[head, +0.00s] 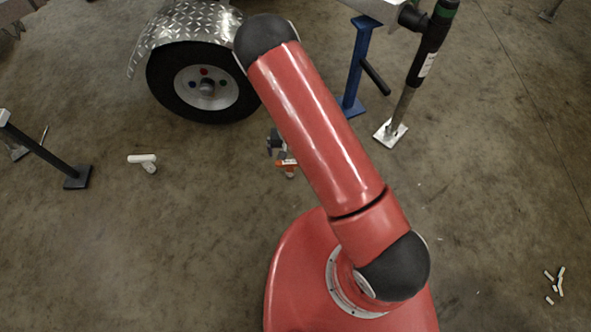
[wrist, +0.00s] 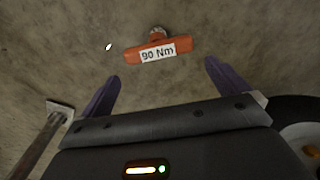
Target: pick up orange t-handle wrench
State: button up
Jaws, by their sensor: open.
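The orange t-handle wrench (wrist: 184,46) is on the concrete floor, with a white label reading "90 Nm" on its crossbar. In the wrist view it is at the top middle, ahead of the fingertips and not between them. In the head view the orange wrench (head: 287,163) shows just left of my red arm. My gripper (wrist: 163,73) is open and empty, its two purple fingers apart on either side below the wrench. In the head view the gripper is mostly hidden; a dark part of it (head: 275,142) seems to show behind the wrench.
A white t-handle tool (head: 146,162) lies to the left on the floor. A trailer wheel (head: 203,85) stands behind. A blue stand (head: 355,65) and a jack leg (head: 402,105) stand at the back right. Small pieces (head: 556,283) lie at the far right. Open floor lies between.

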aim_at(290, 162)
jog(key=f, duration=0.5)
jog(key=s+f+b, duration=0.1)
jog(key=f, duration=0.1)
jog(key=shift+s+f, duration=0.1)
jog(key=shift+f, duration=0.65)
jog(key=c, duration=1)
jog(key=shift+c, duration=0.2)
jog(key=shift+r, duration=0.15)
